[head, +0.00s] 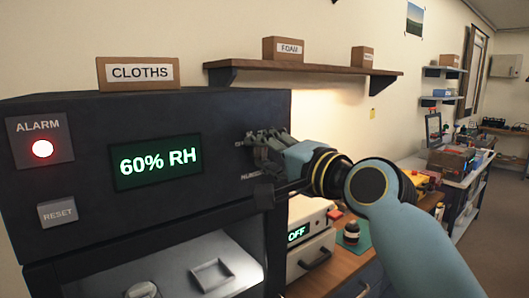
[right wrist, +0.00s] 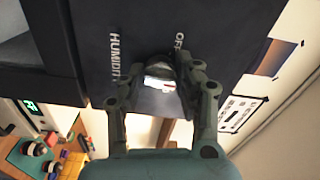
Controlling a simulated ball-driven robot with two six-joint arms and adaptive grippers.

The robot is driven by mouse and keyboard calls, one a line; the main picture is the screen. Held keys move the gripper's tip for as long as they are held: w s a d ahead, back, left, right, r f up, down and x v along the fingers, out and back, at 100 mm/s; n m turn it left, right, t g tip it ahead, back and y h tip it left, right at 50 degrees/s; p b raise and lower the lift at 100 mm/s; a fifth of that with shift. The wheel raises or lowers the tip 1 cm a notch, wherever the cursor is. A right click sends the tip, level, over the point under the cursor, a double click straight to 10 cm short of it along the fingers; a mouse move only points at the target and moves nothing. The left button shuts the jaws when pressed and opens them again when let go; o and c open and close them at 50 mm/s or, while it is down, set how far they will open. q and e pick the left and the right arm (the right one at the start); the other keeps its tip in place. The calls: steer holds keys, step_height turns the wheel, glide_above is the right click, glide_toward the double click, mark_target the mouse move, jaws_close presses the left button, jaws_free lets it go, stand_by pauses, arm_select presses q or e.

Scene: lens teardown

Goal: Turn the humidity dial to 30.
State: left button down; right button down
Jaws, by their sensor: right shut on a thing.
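The green display (head: 157,161) on the panel reads 60% RH. My left gripper is not in view.
The cabinet (head: 80,120) also carries an ALARM panel with a lit red lamp (head: 42,149) and a RESET button (head: 57,212). An open bay with a square tray (head: 212,275) lies below. A white device reading OFF (head: 299,234) stands on the bench at right.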

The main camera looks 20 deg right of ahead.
steer(key=m, duration=0.6)
steer(key=shift+m, duration=0.3)
steer(key=m, duration=0.6)
steer(key=shift+f+m, duration=0.1)
steer(key=shift+m, duration=0.2)
steer(key=c, duration=0.9)
jaws_free()
steer(key=shift+c, duration=0.2)
steer(key=v, duration=1.2)
